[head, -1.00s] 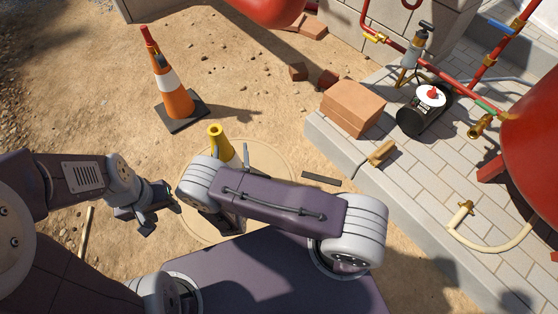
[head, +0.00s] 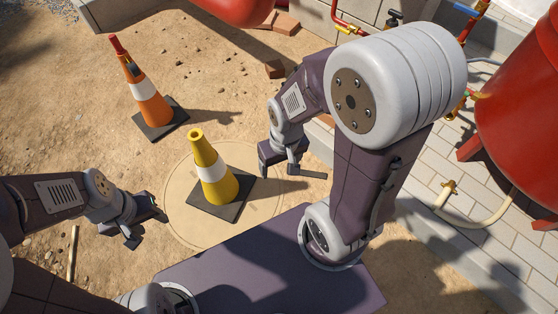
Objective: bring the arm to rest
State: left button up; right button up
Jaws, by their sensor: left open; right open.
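My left gripper (head: 146,222) is at the left, low over the sandy ground, open and empty. My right gripper (head: 284,163) is open and empty, to the right of the yellow cone (head: 213,171). The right arm is folded, with its elbow raised high at the upper right, and the gripper hangs down beyond my purple base. The yellow cone has a white band and stands upright on a dark square base inside a round, pale ground cover (head: 180,205). Neither gripper touches the cone.
An orange cone (head: 147,98) with a white band stands at the upper left. A red tank (head: 515,120) stands at the right on a paved slab (head: 488,200), near a pale hose (head: 465,210). Bricks (head: 286,24) lie at the back. Sand at the left is mostly clear.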

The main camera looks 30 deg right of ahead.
notch_tip(320, 180, up, 40)
jog(key=p, duration=4)
